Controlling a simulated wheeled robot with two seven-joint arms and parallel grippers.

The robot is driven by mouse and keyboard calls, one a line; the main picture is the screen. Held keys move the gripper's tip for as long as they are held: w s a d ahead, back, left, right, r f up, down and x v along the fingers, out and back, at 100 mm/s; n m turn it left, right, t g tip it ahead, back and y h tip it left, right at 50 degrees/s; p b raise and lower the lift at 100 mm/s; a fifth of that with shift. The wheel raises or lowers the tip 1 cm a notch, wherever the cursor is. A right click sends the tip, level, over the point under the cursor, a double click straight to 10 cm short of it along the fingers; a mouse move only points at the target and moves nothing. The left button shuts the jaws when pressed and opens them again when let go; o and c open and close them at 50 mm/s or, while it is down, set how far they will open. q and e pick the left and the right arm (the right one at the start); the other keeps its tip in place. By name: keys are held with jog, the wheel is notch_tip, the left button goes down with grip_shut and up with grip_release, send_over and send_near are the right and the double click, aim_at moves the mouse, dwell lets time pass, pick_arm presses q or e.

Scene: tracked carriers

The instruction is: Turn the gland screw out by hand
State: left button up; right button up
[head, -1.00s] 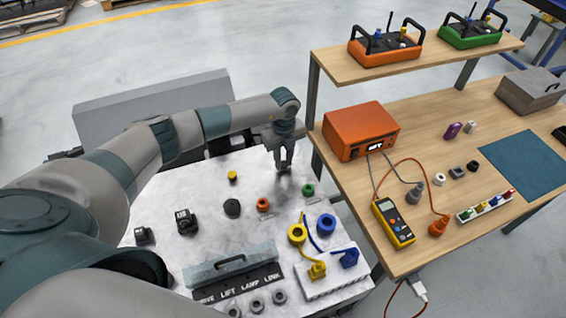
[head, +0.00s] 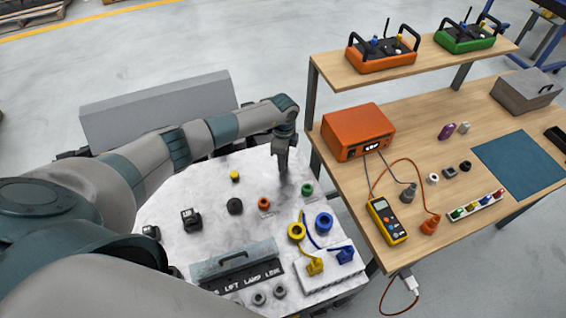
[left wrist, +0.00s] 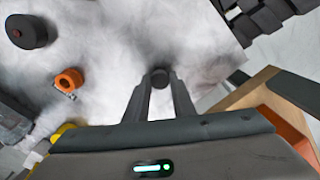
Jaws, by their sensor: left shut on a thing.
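My left gripper (head: 283,168) points down over the far right part of the pale carrier top (head: 205,232). In the left wrist view, its two fingers (left wrist: 160,88) are closed on a small dark round piece (left wrist: 160,76), which looks like the gland screw. The fingers hide part of it, and I cannot tell whether it is still seated in the top. An orange ring-shaped fitting (head: 264,202) is to the left of the gripper and a green one (head: 307,189) to the right. My right gripper is not in view.
A black round knob (head: 235,206) and a yellow cap (head: 235,176) sit on the top. Yellow (head: 297,231) and blue (head: 324,222) rings with cables stand nearer. The wooden bench (head: 420,210) with an orange box (head: 357,131) stands close on the right.

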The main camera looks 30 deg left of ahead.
pick_arm(q)
jog(key=shift+d, duration=0.1)
jog(key=n+p, duration=0.3)
jog(key=shift+s+r, duration=0.1)
jog(key=shift+r, duration=0.1)
jog(key=n, duration=0.2)
jog(key=shift+f+n, duration=0.3)
jog(key=shift+n, duration=0.1)
jog(key=n, duration=0.4)
jog(key=o, duration=0.9)
jog(key=shift+c, duration=0.2)
